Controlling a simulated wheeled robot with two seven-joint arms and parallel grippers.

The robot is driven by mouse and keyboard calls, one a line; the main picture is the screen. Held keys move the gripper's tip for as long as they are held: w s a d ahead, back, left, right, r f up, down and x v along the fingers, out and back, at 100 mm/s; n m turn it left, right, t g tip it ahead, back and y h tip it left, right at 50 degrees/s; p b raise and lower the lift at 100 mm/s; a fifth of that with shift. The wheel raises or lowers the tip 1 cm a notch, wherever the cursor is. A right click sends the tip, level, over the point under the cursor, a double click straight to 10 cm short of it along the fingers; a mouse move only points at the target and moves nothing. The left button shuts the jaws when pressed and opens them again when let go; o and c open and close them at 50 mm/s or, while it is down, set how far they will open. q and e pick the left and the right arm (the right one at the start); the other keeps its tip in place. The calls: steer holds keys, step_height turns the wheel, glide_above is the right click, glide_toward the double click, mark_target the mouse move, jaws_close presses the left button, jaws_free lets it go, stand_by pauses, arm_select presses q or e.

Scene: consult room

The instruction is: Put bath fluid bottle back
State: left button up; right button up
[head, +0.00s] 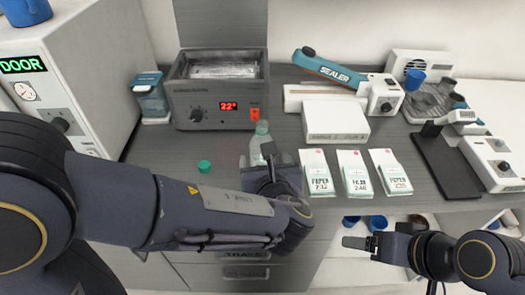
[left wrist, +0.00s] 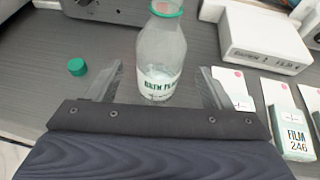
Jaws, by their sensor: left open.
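A clear bottle (head: 261,140) with a green neck ring and a white label stands upright on the grey counter, in front of the metal bath unit (head: 216,92). In the left wrist view the bottle (left wrist: 162,50) is uncapped and stands between the open fingers of my left gripper (left wrist: 160,90), with gaps on both sides. In the head view my left gripper (head: 270,165) hides the bottle's lower part. A green cap (head: 204,166) lies on the counter left of the bottle; it also shows in the left wrist view (left wrist: 77,67). My right gripper (head: 362,243) is at the lower right, below the counter edge.
Film packets (head: 356,173) lie right of the bottle, with a white box (head: 335,122) and a sealer (head: 340,75) behind. A small blue-lidded container (head: 150,97) stands left of the bath. The counter around the cap is clear.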

arm_select(q)
steer(key=shift+v, duration=2.4)
steer(key=a+n+g, duration=0.1)
steer(key=a+n, duration=0.1)
steer(key=a, duration=0.2)
steer(key=a+f+n+g+y, duration=0.1)
steer(key=a+n, duration=0.2)
steer(key=a, duration=0.1)
steer(key=a+f+n+g+y, duration=0.1)
steer(key=a+n+g, duration=0.1)
steer(key=a+n, duration=0.1)
steer(key=shift+s+a+f, duration=0.1)
steer(key=shift+a+f, duration=0.05)
steer(key=shift+a, duration=0.25)
steer(key=s+a+f+n+g+h, duration=0.1)
steer(key=s+a+n, duration=0.4)
steer(key=n, duration=0.9)
steer(key=s+a+f+n+g+h, duration=0.1)
steer(key=s+a+n+h, duration=0.4)
steer(key=n, duration=0.9)
steer(key=s+g+h, duration=0.1)
steer(key=s, duration=0.2)
steer(key=shift+s+g, duration=0.3)
steer(key=shift+g, duration=0.1)
